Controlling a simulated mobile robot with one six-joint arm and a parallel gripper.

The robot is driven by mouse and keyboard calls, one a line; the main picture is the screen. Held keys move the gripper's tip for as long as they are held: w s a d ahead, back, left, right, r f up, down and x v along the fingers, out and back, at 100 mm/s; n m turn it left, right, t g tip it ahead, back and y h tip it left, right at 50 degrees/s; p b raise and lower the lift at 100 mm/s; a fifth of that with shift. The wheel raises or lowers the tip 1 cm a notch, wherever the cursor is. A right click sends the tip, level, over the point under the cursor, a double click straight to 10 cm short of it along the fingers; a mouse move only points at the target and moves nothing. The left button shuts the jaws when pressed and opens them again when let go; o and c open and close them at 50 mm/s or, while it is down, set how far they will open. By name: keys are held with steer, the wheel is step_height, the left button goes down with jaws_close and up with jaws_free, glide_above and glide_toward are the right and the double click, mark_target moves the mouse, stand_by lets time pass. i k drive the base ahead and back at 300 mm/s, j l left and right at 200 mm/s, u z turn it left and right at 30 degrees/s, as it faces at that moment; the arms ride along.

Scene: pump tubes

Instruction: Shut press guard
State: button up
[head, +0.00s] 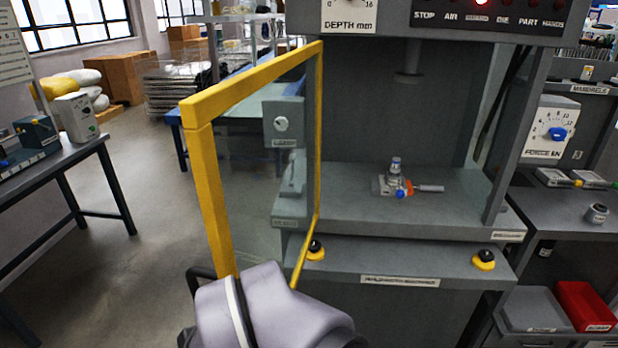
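The press guard (212,188) is a yellow frame with a clear pane. It stands swung open at the left of the grey press, out toward me. The press opening is uncovered, and a small clear and metal part (395,170) with blue and orange pieces sits on the press bed (450,192) under the ram (408,77). My arm, grey with a white band, is at the bottom, in front of the guard's lower edge. My gripper's fingers are hidden behind it. I cannot tell whether they touch the guard.
Two black-and-yellow buttons (484,260) sit on the front ledge. A side table (60,165) stands at left, and a bench with a red bin (588,303) at right. Floor between the left table and press is clear.

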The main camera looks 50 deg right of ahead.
mark_target(197, 111)
steer(key=i+j+z, duration=0.1)
steer(key=j+z, duration=0.2)
steer(key=z, duration=0.2)
steer(key=j+z, duration=0.7)
steer(key=z, duration=0.25)
steer(key=j+z, duration=0.35)
steer(key=z, duration=0.15)
steer(key=k+j+z, duration=0.15)
steer(key=j+z, duration=0.15)
steer(key=z, duration=0.2)
